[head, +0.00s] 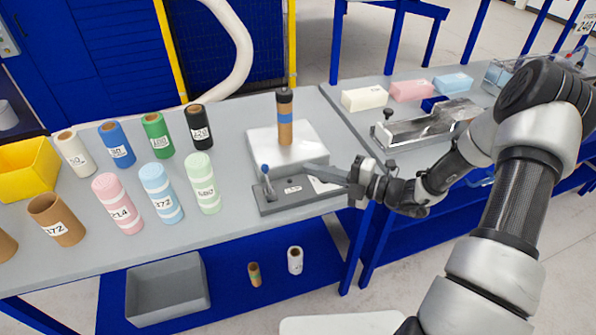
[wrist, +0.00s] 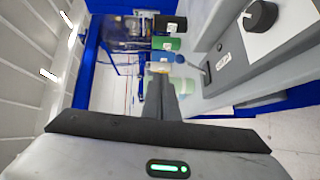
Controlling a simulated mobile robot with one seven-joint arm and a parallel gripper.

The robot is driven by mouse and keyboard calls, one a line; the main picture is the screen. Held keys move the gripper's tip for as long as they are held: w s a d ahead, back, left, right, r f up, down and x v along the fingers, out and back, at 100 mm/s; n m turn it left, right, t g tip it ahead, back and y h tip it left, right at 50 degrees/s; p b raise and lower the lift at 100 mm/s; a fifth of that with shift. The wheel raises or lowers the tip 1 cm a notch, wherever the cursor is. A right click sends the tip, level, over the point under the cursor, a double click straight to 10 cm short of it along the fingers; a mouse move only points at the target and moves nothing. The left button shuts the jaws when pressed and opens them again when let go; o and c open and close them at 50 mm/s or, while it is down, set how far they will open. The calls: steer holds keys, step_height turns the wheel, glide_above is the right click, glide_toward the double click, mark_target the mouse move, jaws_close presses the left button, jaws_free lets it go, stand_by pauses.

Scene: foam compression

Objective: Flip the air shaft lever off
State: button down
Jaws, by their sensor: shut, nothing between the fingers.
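The air shaft lever (head: 266,170) is a thin upright rod with a blue ball tip. It stands at the left end of a grey base unit (head: 275,208) with a white label, near the front edge of the table. My gripper (head: 312,169) reaches in from the right over this unit. Its fingers are together and empty, with the tips to the right of the lever and apart from it in the head view. In the wrist view the closed fingers (wrist: 160,76) point away from the camera, and the grey unit (wrist: 225,92) lies to their right.
Behind the unit, a brown core with blue and black bands (head: 285,125) stands on a white plate (head: 258,143). Several labelled rolls stand to the left, the nearest a green one (head: 203,184). A yellow bin (head: 28,170) sits far left. Foam blocks lie on the right table.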

steer(key=shift+s+d+r, duration=0.3)
steer(key=shift+d+r, duration=0.05)
steer(key=shift+d, duration=0.35)
steer(key=shift+s+d+r, duration=0.25)
steer(key=shift+d+r, duration=0.05)
steer(key=shift+d, duration=0.4)
